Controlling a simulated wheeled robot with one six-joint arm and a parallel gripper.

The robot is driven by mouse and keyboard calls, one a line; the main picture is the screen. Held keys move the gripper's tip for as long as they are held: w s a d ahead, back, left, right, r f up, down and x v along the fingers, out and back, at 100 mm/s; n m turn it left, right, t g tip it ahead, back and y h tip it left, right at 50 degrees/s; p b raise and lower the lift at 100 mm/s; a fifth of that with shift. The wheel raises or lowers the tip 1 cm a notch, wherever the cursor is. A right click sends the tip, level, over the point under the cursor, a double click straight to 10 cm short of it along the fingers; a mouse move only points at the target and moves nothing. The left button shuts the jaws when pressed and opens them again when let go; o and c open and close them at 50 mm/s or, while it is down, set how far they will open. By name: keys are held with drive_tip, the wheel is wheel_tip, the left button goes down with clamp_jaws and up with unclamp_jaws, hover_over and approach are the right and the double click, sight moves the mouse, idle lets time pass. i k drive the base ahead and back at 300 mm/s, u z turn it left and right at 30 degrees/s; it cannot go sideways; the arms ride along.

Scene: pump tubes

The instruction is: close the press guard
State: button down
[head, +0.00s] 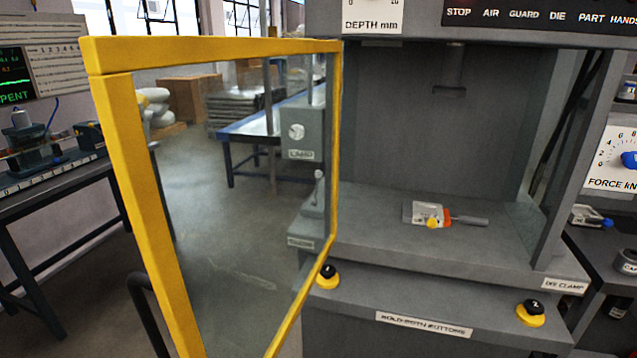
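The press guard (137,190) is a yellow-framed clear panel, hinged at the left side of the press opening. It stands swung open toward me, and the press opening is uncovered. The grey press (440,120) fills the right half of the head view. A black bar (148,310), perhaps the guard's handle, shows at the lower left of the yellow frame. On the press bed (370,225) lie a small light plate with yellow and orange parts (432,215) and a grey strip. My gripper is not in view.
Two black buttons on yellow bases, one on the left (327,277) and one on the right (530,313), sit on the press front ledge. A dark bench (60,180) with equipment stands at the left. A shelf with a force dial (612,160) is at the right. Open floor shows through the guard.

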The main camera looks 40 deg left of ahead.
sight(109, 60)
drive_tip(key=z, duration=1.05)
drive_tip(key=k, duration=1.6)
drive_tip(key=u, duration=1.8)
